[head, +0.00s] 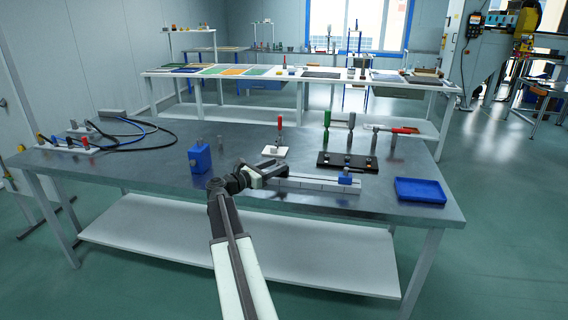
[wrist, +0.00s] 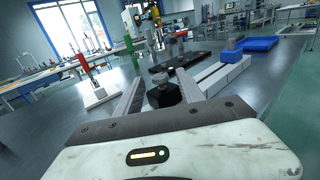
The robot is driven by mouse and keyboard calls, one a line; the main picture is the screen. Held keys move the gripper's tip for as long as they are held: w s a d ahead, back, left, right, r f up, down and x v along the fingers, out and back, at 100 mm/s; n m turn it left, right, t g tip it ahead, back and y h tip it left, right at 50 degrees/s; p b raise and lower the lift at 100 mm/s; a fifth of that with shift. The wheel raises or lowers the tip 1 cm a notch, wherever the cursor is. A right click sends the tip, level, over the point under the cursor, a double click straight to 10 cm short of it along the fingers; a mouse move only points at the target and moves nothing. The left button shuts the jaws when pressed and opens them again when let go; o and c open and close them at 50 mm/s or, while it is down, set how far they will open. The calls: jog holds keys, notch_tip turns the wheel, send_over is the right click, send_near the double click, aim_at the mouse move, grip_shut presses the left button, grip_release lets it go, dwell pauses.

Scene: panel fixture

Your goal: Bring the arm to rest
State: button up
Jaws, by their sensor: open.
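My arm reaches from the bottom of the head view over the front edge of the metal workbench (head: 150,175). My gripper (head: 276,166) is low over the bench, beside the left end of a pale segmented rail (head: 315,184). In the wrist view my gripper (wrist: 160,80) shows two grey fingers spread apart. A dark knob with a grey top (wrist: 163,95) shows between them, with visible space to the fingers. I cannot tell how far below the fingers it sits. It is hidden or unclear in the head view.
A blue block (head: 200,158) stands left of my gripper. A white plate with a red-handled tool (head: 280,124) is behind it. A black tool stand (head: 345,162) and blue tray (head: 420,191) lie right. Cables (head: 125,133) lie at the left back. The bench's front left is clear.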

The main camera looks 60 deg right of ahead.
jog(key=shift+w+a, duration=0.2)
jog(key=shift+a, duration=0.4)
